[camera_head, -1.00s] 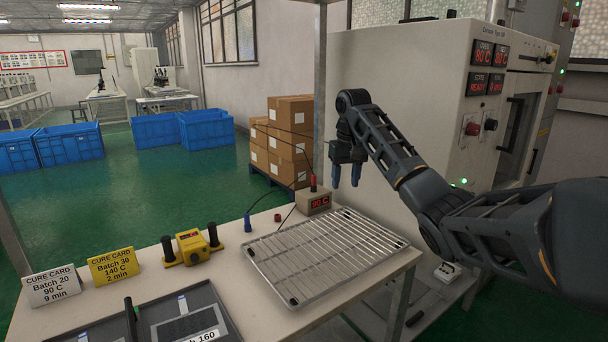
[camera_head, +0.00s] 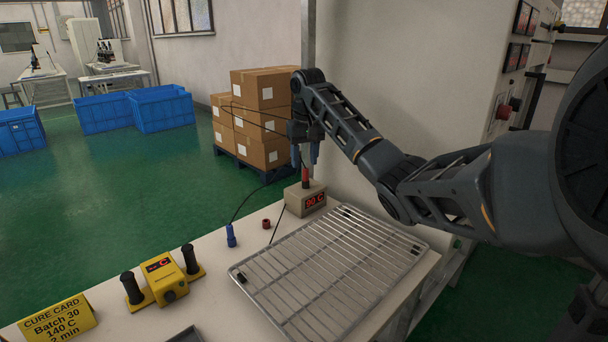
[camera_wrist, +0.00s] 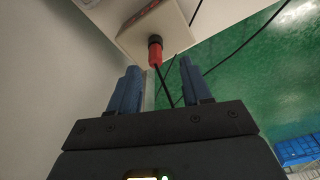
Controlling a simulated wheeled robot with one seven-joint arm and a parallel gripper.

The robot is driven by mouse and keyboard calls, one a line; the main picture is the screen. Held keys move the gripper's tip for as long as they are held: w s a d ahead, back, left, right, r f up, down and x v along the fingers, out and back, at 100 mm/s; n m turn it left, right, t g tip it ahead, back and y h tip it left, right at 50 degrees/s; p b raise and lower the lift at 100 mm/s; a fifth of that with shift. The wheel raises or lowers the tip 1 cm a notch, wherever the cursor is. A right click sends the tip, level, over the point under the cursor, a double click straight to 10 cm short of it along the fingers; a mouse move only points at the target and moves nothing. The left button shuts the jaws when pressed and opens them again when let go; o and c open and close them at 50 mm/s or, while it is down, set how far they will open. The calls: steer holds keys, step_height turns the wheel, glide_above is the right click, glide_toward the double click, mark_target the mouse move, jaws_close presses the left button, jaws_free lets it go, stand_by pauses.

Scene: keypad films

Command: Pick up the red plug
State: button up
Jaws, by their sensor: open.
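The red plug (camera_head: 305,178) stands upright in the top of a small beige box (camera_head: 316,201) with a red digit display, near the table's back edge. A black cable runs from the plug. My gripper (camera_head: 305,158) is open above the box, its blue fingertips close around the top of the plug in the head view. In the wrist view the red plug (camera_wrist: 155,53) sits in line with the gap between the blue fingers (camera_wrist: 156,76), a little beyond their tips. Whether the fingers touch it cannot be told.
A wire rack (camera_head: 330,270) covers the table's right part. A blue plug (camera_head: 231,236) and a small red cap (camera_head: 266,224) stand left of the box. A yellow device (camera_head: 163,279) and a yellow card (camera_head: 58,318) are farther left. Stacked cartons (camera_head: 262,118) stand behind the table.

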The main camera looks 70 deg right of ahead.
mark_target(306, 169)
steer(key=f, duration=0.3)
steer(key=shift+s+d+f+p, duration=0.1)
steer(key=shift+d+f+p, duration=0.15)
steer(key=shift+d+p, duration=0.1)
steer(key=shift+f, duration=0.7)
steer(key=shift+c, duration=0.2)
jaws_close()
